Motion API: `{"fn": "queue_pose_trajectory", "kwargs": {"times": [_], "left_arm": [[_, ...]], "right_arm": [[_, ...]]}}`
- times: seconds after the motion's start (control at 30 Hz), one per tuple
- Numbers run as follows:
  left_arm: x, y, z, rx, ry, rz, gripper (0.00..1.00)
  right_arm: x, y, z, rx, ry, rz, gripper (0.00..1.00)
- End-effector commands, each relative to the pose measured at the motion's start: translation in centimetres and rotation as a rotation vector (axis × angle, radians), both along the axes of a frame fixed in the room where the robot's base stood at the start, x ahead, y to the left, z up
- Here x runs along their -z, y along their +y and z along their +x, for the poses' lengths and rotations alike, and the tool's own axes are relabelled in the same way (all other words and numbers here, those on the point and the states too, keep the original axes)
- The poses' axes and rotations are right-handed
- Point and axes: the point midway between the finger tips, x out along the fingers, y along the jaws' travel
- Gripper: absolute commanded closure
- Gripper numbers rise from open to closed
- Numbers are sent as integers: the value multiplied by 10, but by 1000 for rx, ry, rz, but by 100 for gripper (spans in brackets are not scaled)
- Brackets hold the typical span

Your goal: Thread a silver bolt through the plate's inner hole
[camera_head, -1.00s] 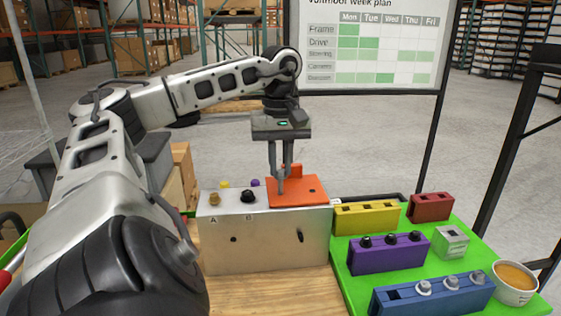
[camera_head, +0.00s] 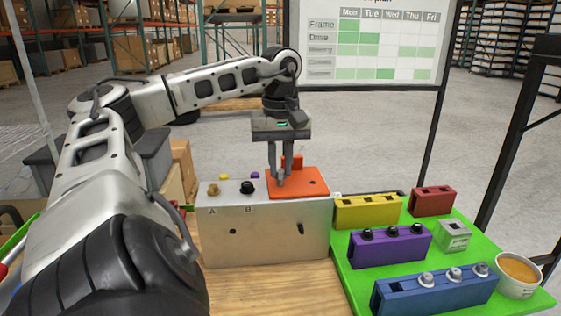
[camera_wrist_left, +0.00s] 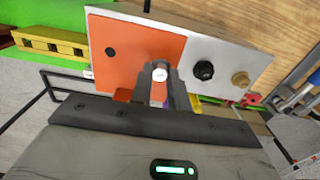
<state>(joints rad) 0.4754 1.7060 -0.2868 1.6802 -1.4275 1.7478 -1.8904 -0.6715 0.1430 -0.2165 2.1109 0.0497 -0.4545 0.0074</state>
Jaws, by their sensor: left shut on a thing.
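The orange plate (camera_head: 311,181) lies on the right end of the top of a grey metal box (camera_head: 265,235). One of its holes (camera_wrist_left: 110,52) shows dark and empty in the wrist view. My left gripper (camera_head: 280,182) points down over the plate's left part, shut on a silver bolt. The bolt's round bright head (camera_wrist_left: 159,74) shows between the fingers in the wrist view. The fingers hide the bolt's shank and the spot under it, so I cannot tell how deep it sits in a hole. My right gripper is not in view.
A brass bolt (camera_head: 213,190) and a black bolt (camera_head: 247,187) stand in the box top left of the plate. On the green mat (camera_head: 350,266) are a blue block (camera_head: 408,298) with silver bolts, purple (camera_head: 385,254), yellow (camera_head: 366,217) and red blocks, and a cup (camera_head: 517,283).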

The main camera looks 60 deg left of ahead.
Motion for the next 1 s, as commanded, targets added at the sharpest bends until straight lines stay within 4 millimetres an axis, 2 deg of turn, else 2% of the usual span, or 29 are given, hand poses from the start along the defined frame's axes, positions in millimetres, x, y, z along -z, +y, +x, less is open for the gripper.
{"fn": "queue_pose_trajectory", "kwargs": {"times": [0.13, 0.83, 0.93, 1.0], "left_arm": [[6, 0, 0, 0, 0, 0, 100], [9, 0, 0, -5, 1, -1, 100], [9, 0, 0, -85, 3, 0, 100], [9, 0, -1, -201, 5, 2, 100]], "right_arm": [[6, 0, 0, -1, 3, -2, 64], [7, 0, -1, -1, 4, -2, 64], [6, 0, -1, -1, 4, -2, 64], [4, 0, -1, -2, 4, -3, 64]]}}
